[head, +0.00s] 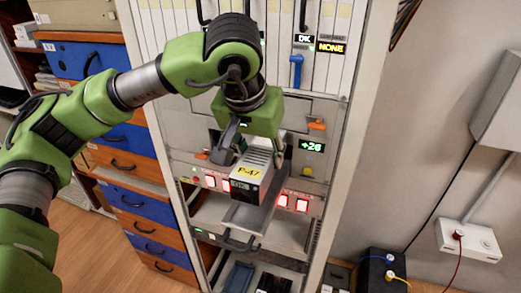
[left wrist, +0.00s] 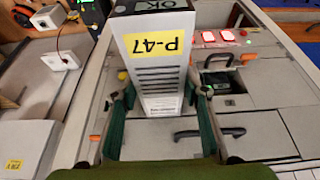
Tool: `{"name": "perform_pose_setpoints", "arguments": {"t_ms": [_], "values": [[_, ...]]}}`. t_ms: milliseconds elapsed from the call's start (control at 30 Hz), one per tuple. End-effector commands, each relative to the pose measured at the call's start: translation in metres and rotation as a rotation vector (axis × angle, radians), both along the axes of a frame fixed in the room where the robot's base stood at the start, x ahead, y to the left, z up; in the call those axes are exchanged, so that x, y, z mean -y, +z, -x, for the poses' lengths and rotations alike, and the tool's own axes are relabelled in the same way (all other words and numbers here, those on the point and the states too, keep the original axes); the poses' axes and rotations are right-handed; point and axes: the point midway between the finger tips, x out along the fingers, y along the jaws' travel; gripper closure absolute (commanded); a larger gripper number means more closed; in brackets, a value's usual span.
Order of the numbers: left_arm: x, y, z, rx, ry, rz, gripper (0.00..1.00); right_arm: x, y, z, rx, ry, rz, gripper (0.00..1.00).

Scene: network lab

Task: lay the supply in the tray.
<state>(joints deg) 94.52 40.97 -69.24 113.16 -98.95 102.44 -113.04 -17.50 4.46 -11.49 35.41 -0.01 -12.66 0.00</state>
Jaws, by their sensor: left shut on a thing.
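The supply is a pale box with a yellow P-47 label (head: 248,171); it also shows with its vent slots in the left wrist view (left wrist: 160,75). My left gripper (head: 254,153) is shut on it, one finger on each side, and holds it in front of the rack. In the left wrist view the fingers (left wrist: 160,97) flank the box. A flat grey metal tray (head: 246,217) shows just below the supply and juts out of the rack. I cannot tell whether the two touch. My right gripper is not in view.
The rack (head: 362,110) has red-lit switches (head: 302,204), a +26 display (head: 312,146) and a blue lever (head: 296,70). A dark handle (head: 238,243) is below the tray. Blue and orange drawers (head: 150,215) stand left. A black box (head: 384,272) with cables is at the lower right.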

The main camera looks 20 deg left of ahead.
Motion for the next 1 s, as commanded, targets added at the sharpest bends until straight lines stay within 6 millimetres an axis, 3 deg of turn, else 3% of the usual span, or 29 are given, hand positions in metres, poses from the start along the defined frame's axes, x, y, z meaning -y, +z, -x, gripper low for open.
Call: {"name": "perform_pose_setpoints", "arguments": {"t_ms": [700,1000], "values": [[0.0,-0.051,-0.001,0.006,0.0,0.002,1.0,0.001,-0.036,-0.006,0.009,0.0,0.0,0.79],[0.0,-0.061,-0.001,0.006,0.0,0.002,1.0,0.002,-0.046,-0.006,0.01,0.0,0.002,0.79]]}}
